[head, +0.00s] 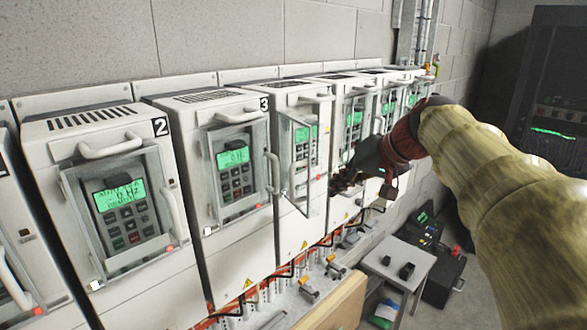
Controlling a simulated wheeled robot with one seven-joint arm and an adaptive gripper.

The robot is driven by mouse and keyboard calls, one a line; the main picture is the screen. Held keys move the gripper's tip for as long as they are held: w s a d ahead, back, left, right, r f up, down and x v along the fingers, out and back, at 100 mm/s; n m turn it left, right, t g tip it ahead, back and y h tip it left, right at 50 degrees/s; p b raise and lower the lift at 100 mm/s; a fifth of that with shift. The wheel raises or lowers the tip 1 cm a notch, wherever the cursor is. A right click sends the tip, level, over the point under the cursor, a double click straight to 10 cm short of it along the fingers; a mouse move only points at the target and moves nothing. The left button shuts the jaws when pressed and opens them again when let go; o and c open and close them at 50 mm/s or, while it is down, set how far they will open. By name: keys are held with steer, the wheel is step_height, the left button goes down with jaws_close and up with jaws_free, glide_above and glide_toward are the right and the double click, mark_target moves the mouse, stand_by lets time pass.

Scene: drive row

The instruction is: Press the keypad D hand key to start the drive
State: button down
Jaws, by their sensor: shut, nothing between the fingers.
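Several white drive cabinets stand in a row, each with a keypad and a lit green display. The keypad (121,205) of the drive marked 2 and the keypad (235,170) of the drive marked 3 sit behind clear covers with handles. The keypad (303,153) on the cabinet right of drive 3 is near my gripper; its clear cover seems swung open. My gripper (340,184) is shut and empty, to the right of and slightly below that keypad, apart from it in the picture. No letter D is legible, and the small key labels are too small to read.
A small grey table (398,262) with dark small items stands right of the row. A black case (443,277) lies on the floor beyond it. A wooden board (335,302) juts up in front. A dark rack (552,90) stands at the far right.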

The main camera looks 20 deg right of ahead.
steer(key=w+a+p, duration=0.3)
steer(key=w, duration=0.5)
steer(key=shift+w, duration=0.15)
stand_by(0.4)
stand_by(1.3)
steer(key=shift+w+a, duration=0.15)
steer(key=shift+w, duration=0.25)
steer(key=shift+w+a, duration=0.1)
steer(key=shift+w, duration=0.2)
stand_by(0.7)
steer(key=shift+s+d+b, duration=0.25)
steer(key=shift+s+b, duration=0.1)
steer(key=shift+s, duration=0.35)
